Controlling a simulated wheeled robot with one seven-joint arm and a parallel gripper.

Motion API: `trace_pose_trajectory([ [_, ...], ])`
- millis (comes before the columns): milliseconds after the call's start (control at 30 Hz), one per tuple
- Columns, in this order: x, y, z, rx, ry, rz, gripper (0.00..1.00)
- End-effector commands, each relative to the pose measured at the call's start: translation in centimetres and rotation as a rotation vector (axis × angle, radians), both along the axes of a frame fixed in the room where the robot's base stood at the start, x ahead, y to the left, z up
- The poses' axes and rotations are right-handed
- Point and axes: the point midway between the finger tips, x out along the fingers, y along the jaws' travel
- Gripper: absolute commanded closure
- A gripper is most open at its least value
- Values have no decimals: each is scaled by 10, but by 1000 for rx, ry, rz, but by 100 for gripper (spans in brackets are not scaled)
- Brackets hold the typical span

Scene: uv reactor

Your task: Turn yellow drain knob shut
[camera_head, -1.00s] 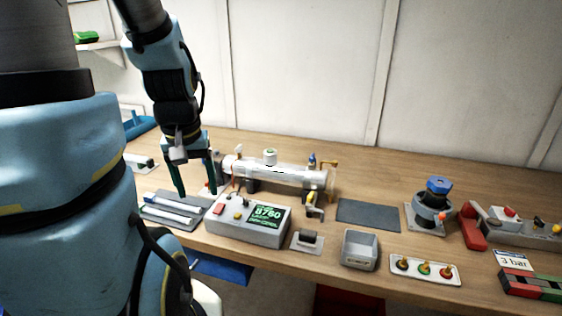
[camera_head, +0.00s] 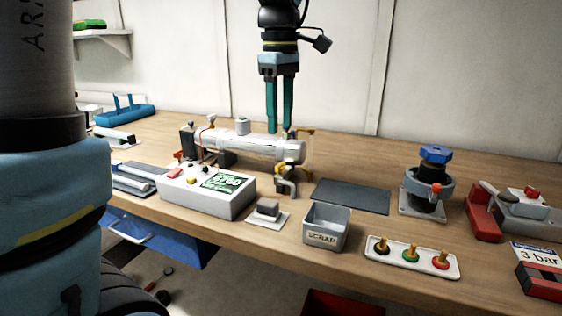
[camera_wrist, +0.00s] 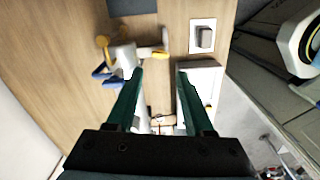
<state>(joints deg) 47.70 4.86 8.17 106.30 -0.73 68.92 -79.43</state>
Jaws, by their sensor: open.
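The yellow drain knob (camera_head: 280,168) sits low at the right end of the clear reactor tube (camera_head: 240,146), above a grey outlet elbow (camera_head: 287,187). In the wrist view the knob (camera_wrist: 165,40) shows as a small yellow piece at the end of the pale outlet, beyond the fingertips. My gripper (camera_head: 280,130) points down above and behind the tube's right end, its two green fingers apart. In the wrist view the gripper (camera_wrist: 159,76) is open, with nothing held between the fingers. It is apart from the knob.
A blue-tipped fitting (camera_wrist: 103,76) and a brass handle (camera_head: 304,131) stand close by the gripper at the tube's end. A control box (camera_head: 208,192) sits in front-left, a SCRAP bin (camera_head: 326,229) in front-right. A dark mat (camera_head: 350,196) lies clear to the right.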

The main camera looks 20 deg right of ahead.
Motion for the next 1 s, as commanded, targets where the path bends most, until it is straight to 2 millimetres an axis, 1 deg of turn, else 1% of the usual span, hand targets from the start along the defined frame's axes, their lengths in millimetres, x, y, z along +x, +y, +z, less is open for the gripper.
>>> trace_pose_trajectory([
  [33, -1, 1, -10, 3, 4, 0, 48],
  [200, -1, 1, -43, 2, 3, -1, 48],
  [300, -1, 1, -60, 3, 4, -1, 48],
  [433, 0, 0, -76, 1, 2, -1, 48],
  [600, 0, 0, -86, 0, 0, -1, 48],
  [867, 0, 0, -87, -1, -1, -2, 48],
  [933, 0, 0, -87, -1, -1, -2, 53],
  [1000, 0, 0, -87, -1, -1, -2, 61],
])
